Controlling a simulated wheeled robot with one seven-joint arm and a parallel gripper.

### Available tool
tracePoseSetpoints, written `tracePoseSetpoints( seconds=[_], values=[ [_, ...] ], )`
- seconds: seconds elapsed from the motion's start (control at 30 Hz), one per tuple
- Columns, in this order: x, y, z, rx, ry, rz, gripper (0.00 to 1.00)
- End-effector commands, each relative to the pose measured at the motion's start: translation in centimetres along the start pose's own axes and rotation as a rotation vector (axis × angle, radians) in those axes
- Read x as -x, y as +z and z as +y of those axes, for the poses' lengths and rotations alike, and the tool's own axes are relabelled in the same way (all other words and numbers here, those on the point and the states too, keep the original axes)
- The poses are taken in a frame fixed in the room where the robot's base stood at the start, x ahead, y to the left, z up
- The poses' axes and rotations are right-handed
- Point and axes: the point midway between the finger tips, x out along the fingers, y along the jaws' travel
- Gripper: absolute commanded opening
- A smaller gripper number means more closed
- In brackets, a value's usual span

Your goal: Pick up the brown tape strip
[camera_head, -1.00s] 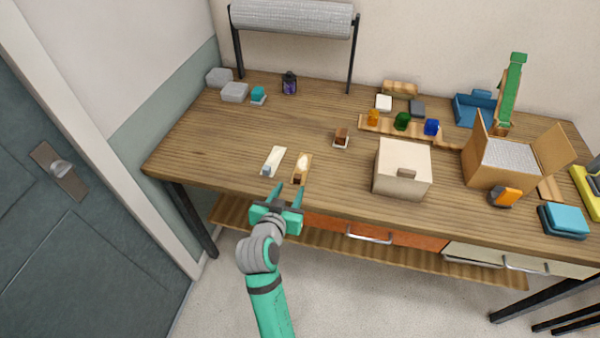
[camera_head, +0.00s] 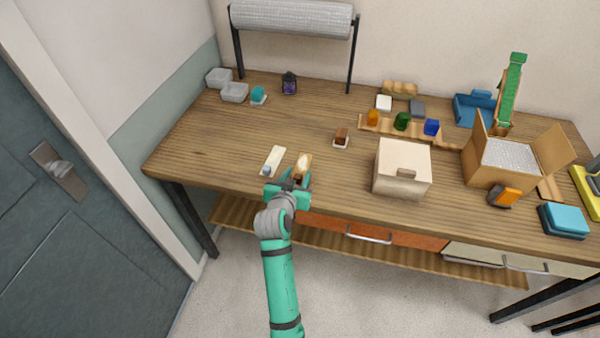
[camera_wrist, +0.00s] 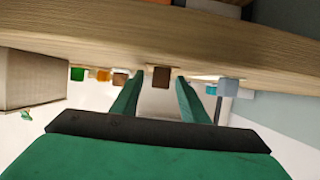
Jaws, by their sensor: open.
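The likely brown tape strip is a small brown piece (camera_wrist: 161,77) at the near end of a narrow tan board (camera_head: 304,160) with a pale item on it, near the table's front edge. In the wrist view it appears ahead, between my two open fingers, with nothing held. My gripper (camera_head: 295,180) is at that near end in the head view and hides most of the brown piece there; it also shows in the wrist view (camera_wrist: 157,95). Whether the fingers touch the piece I cannot tell. Another brown block (camera_head: 341,136) sits on a white card farther back right.
A white strip with a blue end (camera_head: 273,161) lies close on the left. A cream box (camera_head: 402,168) stands to the right, and an open cardboard box (camera_head: 495,170) beyond it. The wrist view appears upside down.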

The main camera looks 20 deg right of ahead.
Motion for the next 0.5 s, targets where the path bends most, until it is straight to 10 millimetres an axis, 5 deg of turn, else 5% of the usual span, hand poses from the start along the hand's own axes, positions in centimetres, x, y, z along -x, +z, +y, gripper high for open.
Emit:
tracePoseSetpoints(
  seconds=[0.13,0.3,0.5],
  values=[
    [0.01,0.00,0.02,0.000,0.000,0.000,0.41],
    [0.03,0.00,0.02,0.000,0.000,0.000,0.02],
    [0.04,0.00,0.03,0.000,0.000,0.000,0.00]
  ],
)
